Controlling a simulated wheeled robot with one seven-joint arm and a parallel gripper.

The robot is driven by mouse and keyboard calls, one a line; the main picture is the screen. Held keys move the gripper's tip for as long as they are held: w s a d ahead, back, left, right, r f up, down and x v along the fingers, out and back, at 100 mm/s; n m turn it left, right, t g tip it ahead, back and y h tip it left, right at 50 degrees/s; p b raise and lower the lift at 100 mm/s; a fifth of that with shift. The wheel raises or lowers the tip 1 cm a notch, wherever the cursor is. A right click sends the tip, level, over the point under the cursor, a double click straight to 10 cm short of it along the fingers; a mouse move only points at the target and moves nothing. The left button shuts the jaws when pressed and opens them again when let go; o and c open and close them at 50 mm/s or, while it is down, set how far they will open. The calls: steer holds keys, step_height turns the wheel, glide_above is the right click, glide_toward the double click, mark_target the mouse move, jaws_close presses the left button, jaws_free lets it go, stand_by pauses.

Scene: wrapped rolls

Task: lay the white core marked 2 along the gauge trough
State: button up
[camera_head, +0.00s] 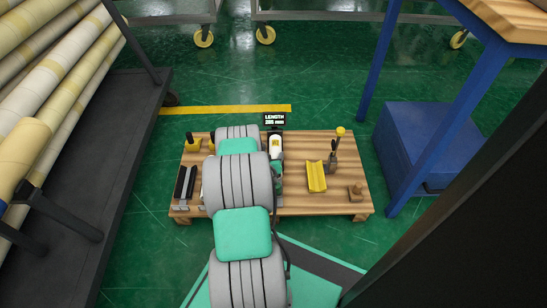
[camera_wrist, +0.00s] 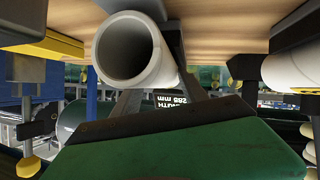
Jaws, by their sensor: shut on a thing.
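The white core marked 2 (camera_head: 274,143) is in the middle of the wooden board, with its yellow label showing. In the wrist view, which is upside down, its hollow end (camera_wrist: 128,50) faces me. My gripper (camera_head: 276,164) is shut on this core; its grey fingers (camera_wrist: 150,88) reach to the core's sides. A dark support (camera_wrist: 148,7), seemingly the gauge trough, shows close under the core. I cannot tell whether they touch. The gauge's display (camera_head: 275,119) behind reads LENGTH with a value near 285 mm. My arm hides much of the area.
Another white core (camera_wrist: 293,68) lies in a dark holder beside mine. A black rack (camera_head: 185,182) stands at the board's left.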

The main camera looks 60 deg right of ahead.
steer(key=o, duration=1.5)
steer(key=shift+f, duration=0.1)
